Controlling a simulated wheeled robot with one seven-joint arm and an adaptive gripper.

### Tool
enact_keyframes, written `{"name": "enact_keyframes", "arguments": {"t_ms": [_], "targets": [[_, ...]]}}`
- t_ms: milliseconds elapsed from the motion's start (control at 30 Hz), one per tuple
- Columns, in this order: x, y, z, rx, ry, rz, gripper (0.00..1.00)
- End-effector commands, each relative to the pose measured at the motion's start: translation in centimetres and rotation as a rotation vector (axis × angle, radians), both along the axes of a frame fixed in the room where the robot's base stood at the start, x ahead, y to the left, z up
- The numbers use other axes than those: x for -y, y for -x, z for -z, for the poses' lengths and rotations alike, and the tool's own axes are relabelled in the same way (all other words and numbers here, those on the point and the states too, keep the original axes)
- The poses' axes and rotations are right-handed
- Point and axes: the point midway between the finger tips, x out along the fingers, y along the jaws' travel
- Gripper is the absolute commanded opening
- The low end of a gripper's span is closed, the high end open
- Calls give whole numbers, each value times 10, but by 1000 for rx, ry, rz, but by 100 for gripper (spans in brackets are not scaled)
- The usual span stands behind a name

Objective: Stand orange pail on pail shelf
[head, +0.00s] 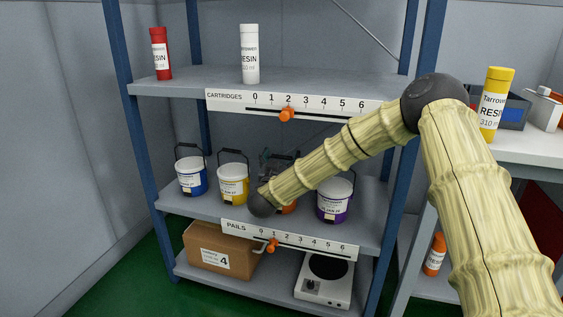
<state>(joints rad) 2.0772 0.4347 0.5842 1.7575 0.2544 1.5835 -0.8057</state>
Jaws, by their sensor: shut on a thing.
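The orange pail (290,207) is at the middle shelf, between the yellow pail and the purple pail, and is mostly hidden behind my forearm. Its dark handle shows above the arm. My gripper (270,163) is only partly visible beside that handle, behind my wrist, and is shut on the orange pail. I cannot tell whether the pail's base touches the shelf. The pail shelf (213,205) is the grey middle board with a PAILS scale (300,243) on its front edge. The scale's orange slider (273,246) is near the low end.
Blue (191,177), yellow (232,186) and purple (333,201) pails stand along the same shelf. Above are red (160,54) and white (250,55) cartridges. Below are a cardboard box (220,249) and a scale (325,279). A blue post (397,190) stands close to my arm.

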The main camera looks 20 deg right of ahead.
Motion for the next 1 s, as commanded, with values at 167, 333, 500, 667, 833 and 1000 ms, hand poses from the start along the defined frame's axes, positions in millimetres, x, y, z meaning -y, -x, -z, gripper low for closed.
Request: {"name": "enact_keyframes", "arguments": {"t_ms": [167, 333, 500, 667, 833, 1000], "targets": [[0, 0, -3, 2, 0, 0, 14], [0, 0, 0, -2, 0, -1, 100], [0, 0, 0, -2, 0, -1, 100], [0, 0, 0, -2, 0, -1, 100], [-4, 6, 0, -4, 0, -2, 100], [-17, 26, 2, -4, 2, -3, 100]]}}
